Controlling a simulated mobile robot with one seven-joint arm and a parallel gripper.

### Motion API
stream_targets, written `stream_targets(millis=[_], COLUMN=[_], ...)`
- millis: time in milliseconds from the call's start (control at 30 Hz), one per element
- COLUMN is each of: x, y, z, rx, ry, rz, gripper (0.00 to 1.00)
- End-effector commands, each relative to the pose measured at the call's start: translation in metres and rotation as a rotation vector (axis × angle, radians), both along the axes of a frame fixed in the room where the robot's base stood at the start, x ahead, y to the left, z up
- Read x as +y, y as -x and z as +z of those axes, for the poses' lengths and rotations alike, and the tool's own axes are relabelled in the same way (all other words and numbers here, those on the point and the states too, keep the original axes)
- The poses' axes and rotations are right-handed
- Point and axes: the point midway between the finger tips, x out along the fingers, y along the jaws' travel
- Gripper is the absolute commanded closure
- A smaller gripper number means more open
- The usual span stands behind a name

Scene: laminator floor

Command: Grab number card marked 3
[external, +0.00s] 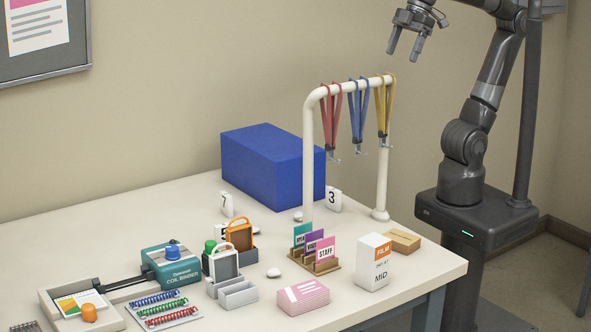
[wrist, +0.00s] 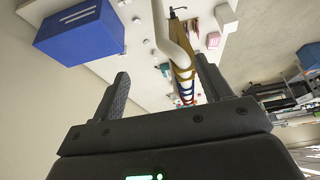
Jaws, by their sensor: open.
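The number card marked 3 (external: 334,200) is a small white card standing upright on the table, right of the blue box's front corner and just right of the rack's left post. I cannot make it out in the wrist view. Another card marked 7 (external: 227,204) stands left of the blue box. A third card, partly hidden behind the orange-handled item, shows only part of its mark. My gripper (external: 406,43) is open and empty, high above the table at the upper right, well away from the card. Its two fingers also show apart in the wrist view (wrist: 160,85).
A white rack (external: 311,150) with red, blue and yellow lanyards stands near card 3. The large blue box (external: 265,165) is behind it; it also shows in the wrist view (wrist: 80,35). A card holder (external: 318,262), FILM box (external: 373,262) and coil binder (external: 170,265) stand nearer the front.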

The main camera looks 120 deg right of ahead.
Motion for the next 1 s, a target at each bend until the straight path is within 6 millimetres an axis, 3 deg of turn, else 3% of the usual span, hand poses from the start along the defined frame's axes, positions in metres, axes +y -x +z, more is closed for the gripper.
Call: stream_targets(millis=[33,200,400,767,1000], x=[-0.012,-0.047,-0.08,-0.125,-0.123], y=[-0.017,-0.056,-0.084,-0.115,-0.113], z=[-0.001,0.003,0.001,-0.008,-0.06], rx=[0.042,0.139,0.212,0.301,0.303], ry=[0.003,0.013,0.011,-0.004,-0.005], rz=[-0.005,0.009,0.025,0.045,0.047], gripper=[0.29,0.29,0.29,0.29,0.29])
